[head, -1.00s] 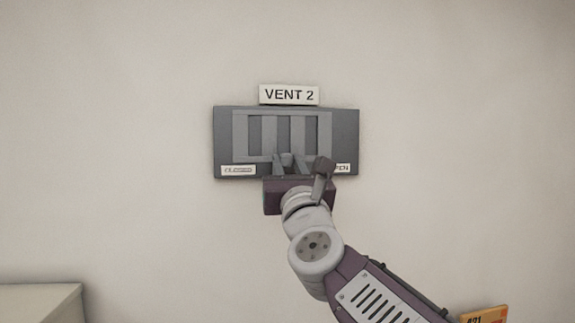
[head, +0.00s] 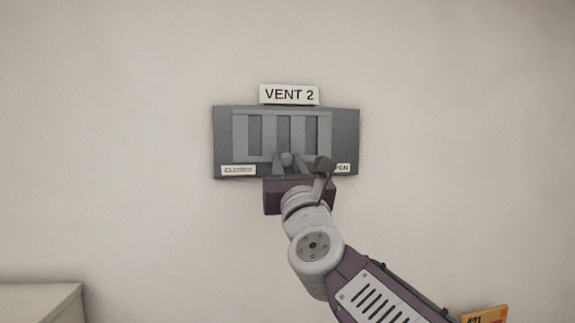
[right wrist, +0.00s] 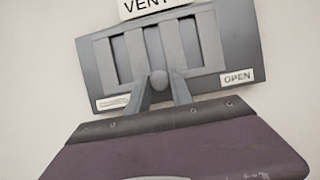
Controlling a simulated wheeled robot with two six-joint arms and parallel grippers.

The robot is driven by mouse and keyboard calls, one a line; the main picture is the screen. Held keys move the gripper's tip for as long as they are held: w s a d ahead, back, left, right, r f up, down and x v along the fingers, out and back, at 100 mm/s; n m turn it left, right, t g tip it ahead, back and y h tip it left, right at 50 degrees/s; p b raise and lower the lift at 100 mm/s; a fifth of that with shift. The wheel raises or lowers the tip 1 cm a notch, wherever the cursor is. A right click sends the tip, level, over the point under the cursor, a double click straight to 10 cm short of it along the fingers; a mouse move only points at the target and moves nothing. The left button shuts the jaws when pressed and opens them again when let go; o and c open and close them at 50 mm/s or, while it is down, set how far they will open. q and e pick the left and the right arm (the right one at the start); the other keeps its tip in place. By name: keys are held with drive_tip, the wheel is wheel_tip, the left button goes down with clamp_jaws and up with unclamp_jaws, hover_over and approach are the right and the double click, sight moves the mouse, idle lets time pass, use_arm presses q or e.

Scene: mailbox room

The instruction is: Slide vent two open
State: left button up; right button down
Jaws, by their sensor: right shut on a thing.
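The vent two panel (head: 345,130) is a dark grey plate on the wall, with a lighter slatted slider (head: 298,135) in it. The sign "VENT 2" (head: 289,95) is above it. A "CLOSED" label is at its lower left and an "OPEN" label (right wrist: 238,77) at its lower right. A small round grey knob (right wrist: 158,80) stands out from the slider's lower edge, left of the panel's middle line between labels. My right gripper (head: 288,160) is shut on this knob, one finger on each side; its fingers also show in the right wrist view (right wrist: 160,92). My left gripper is out of view.
The plain wall (head: 450,100) around the panel is clear. A pale box-like top (head: 40,300) is at the lower left. An orange numbered tag (head: 485,315) shows at the lower right, past my right arm.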

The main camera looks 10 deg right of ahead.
sight(301, 153)
drive_tip(key=shift+d+b, duration=0.35)
drive_tip(key=shift+d+r+b, duration=0.1)
drive_tip(key=shift+d+b, duration=0.55)
drive_tip(key=shift+d, duration=0.5)
drive_tip(key=c, duration=1.1)
unclamp_jaws()
drive_tip(key=shift+d, duration=0.1)
drive_tip(key=shift+c, duration=0.2)
drive_tip(key=shift+s+d, duration=0.15)
drive_tip(key=shift+d, duration=0.05)
